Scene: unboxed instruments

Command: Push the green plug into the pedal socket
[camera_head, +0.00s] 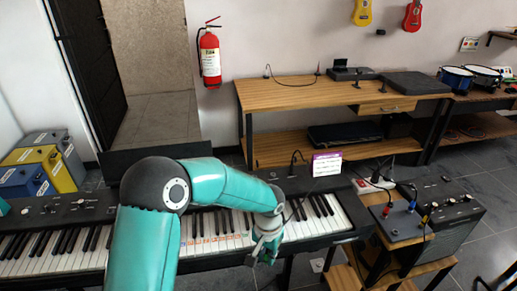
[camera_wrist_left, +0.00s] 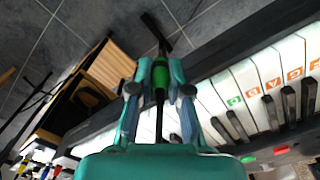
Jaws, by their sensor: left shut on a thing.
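My left gripper (camera_head: 264,252) is at the front edge of the keyboard (camera_head: 95,240), toward its right end, with the fingers pointing down. In the left wrist view the gripper (camera_wrist_left: 160,90) is shut on the green plug (camera_wrist_left: 160,76), which sits between the two fingertips. A dark cable (camera_wrist_left: 159,125) runs from the plug back toward the palm. The plug is too small to make out in the head view. The keyboard's white and black keys (camera_wrist_left: 250,90) lie right of the gripper in the wrist view. I cannot make out the pedal socket. My right gripper is not in view.
A small box with coloured jacks (camera_head: 402,222) and a black amplifier (camera_head: 443,200) stand right of the keyboard on a wooden stand. A purple and white card (camera_head: 327,164) stands behind the keys. A wooden bench (camera_head: 290,95) is at the back. Tiled floor lies in front.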

